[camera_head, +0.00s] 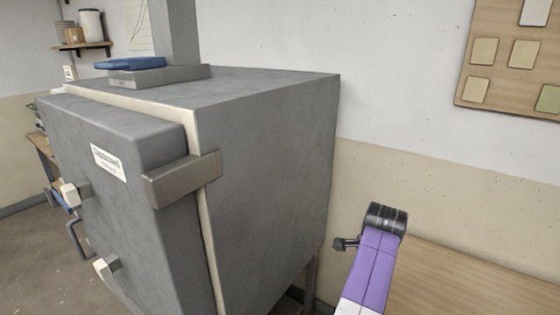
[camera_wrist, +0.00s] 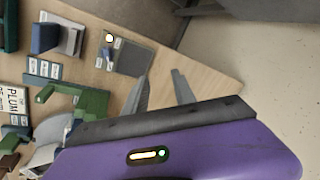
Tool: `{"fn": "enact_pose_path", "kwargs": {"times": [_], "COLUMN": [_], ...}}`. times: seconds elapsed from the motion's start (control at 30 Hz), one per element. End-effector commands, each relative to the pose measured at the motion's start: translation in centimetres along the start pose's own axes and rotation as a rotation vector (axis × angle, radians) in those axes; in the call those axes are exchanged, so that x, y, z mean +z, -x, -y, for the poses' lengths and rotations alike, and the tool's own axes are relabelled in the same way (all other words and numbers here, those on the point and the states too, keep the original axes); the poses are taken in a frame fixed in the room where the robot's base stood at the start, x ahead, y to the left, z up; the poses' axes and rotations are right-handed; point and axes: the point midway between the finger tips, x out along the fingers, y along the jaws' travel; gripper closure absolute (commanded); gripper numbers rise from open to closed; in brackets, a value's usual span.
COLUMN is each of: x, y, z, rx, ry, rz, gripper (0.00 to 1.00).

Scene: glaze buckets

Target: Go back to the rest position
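My gripper (camera_wrist: 160,75) shows in the wrist view with its two grey fingers spread apart and nothing between them. It points over the edge of a wooden worktop (camera_wrist: 205,82). In the head view my purple arm rises at the lower right beside the kiln; I cannot make out the fingers there.
A large grey kiln (camera_head: 265,170) with its door closed fills the left and middle of the head view. A wooden sample board (camera_head: 500,85) hangs on the wall. The worktop (camera_head: 450,285) lies lower right.

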Motion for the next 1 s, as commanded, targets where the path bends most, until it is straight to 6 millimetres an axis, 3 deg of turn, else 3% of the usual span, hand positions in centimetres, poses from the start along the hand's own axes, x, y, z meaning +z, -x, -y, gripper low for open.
{"fn": "enact_pose_path", "kwargs": {"times": [0.1,0.23,0.4,0.53,0.73,1.0], "x": [-3.5,-7.9,-12.7,-15.1,-15.3,-11.5], "y": [0.6,1.6,3.6,5.7,8.8,11.7], "z": [2.3,3.5,3.6,2.5,-0.6,-7.5], "rx": [-0.152,-0.294,-0.439,-0.533,-0.65,-0.787], "ry": [0.098,0.222,0.406,0.573,0.826,1.117], "rz": [-0.116,-0.279,-0.511,-0.697,-0.925,-1.107], "gripper": [0.68,0.68,0.68,0.68,0.68,0.68]}}
